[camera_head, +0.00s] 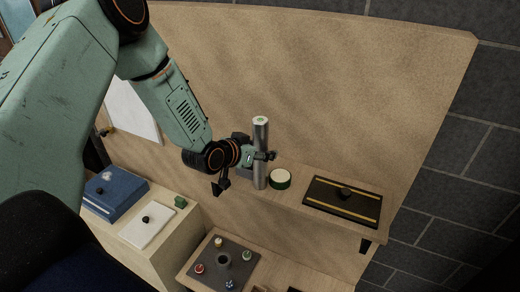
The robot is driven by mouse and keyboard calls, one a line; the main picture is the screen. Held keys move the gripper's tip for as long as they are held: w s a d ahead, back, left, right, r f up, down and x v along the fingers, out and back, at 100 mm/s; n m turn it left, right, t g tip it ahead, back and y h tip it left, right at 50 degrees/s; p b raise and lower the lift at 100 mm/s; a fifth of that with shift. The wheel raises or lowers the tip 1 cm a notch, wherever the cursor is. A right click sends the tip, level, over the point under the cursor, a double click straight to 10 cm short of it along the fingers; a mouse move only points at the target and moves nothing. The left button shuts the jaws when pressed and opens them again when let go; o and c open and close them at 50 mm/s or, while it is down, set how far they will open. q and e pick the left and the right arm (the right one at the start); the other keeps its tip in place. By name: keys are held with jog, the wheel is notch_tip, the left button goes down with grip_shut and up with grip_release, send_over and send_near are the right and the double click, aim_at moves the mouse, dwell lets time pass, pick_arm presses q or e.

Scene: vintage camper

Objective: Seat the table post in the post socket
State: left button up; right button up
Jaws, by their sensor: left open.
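The table post (260,170), a silver upright cylinder with a pale top, stands on the wooden shelf near the middle of the camera_head view. My left gripper (247,168) is open right at the post's left side. One dark finger shows by the post's right side, another hangs lower to the left. I cannot tell whether they touch the post. A dark ring with a hole (223,261), apparently the post socket, sits in the middle of a grey plate (242,270) on the lower surface. My right gripper is not in view.
A black panel with yellow strips (329,207) lies farther right. Several coloured knobs ring the socket. A blue box (114,200) and white plate (147,226) lie left. A wooden wall rises behind.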

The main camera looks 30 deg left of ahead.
pick_arm(q)
jog(key=shift+r, duration=0.15)
jog(key=shift+s+r, duration=0.15)
jog(key=shift+r, duration=0.1)
jog(key=p+v, duration=0.2)
jog(key=v, duration=0.9)
jog(key=shift+s, duration=0.25)
jog(key=shift+s, duration=0.1)
